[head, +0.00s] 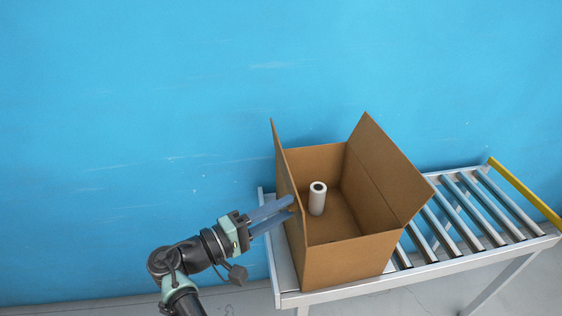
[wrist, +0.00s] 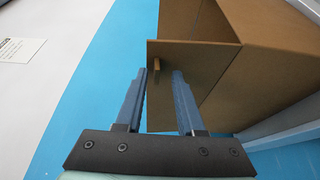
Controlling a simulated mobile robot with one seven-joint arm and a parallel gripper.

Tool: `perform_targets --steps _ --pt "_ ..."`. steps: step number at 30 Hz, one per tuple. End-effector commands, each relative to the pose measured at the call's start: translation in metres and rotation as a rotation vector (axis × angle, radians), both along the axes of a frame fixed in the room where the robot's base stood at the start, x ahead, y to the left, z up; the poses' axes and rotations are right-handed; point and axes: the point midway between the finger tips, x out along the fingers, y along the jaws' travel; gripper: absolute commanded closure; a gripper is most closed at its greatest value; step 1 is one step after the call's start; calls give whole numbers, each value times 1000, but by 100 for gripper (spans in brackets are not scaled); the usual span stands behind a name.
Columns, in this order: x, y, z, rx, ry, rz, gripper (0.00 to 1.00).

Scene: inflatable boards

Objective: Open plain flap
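An open brown cardboard box (head: 345,264) stands on a roller conveyor. Its left flap (head: 284,172) stands nearly upright, and its right flap (head: 388,165) stands up and leans outward. I cannot tell by looks which one is the plain flap. My gripper (head: 292,206) is open at the box's left side, its blue fingers pointing at the left flap. In the wrist view my gripper (wrist: 158,72) shows one finger left of the near flap's edge and the other overlapping that flap (wrist: 215,65). Contact cannot be told.
A white roll (head: 317,198) stands inside the box. The conveyor (head: 455,215) has bare rollers to the right and a yellow bar (head: 525,190) at its far right end. A blue wall (head: 150,120) is behind.

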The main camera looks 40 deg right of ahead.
Motion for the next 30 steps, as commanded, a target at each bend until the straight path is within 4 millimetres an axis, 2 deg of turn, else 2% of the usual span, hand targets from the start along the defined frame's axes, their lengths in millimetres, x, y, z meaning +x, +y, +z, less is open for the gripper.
perform_targets --steps 5,12,18,24,30 --pt "6 26 -2 -1 -1 6 62" --pt "14 80 -3 0 -1 7 62" --pt "19 113 -3 1 1 4 62" --pt "21 125 -1 1 1 2 62" --pt "21 125 -1 1 1 1 62"
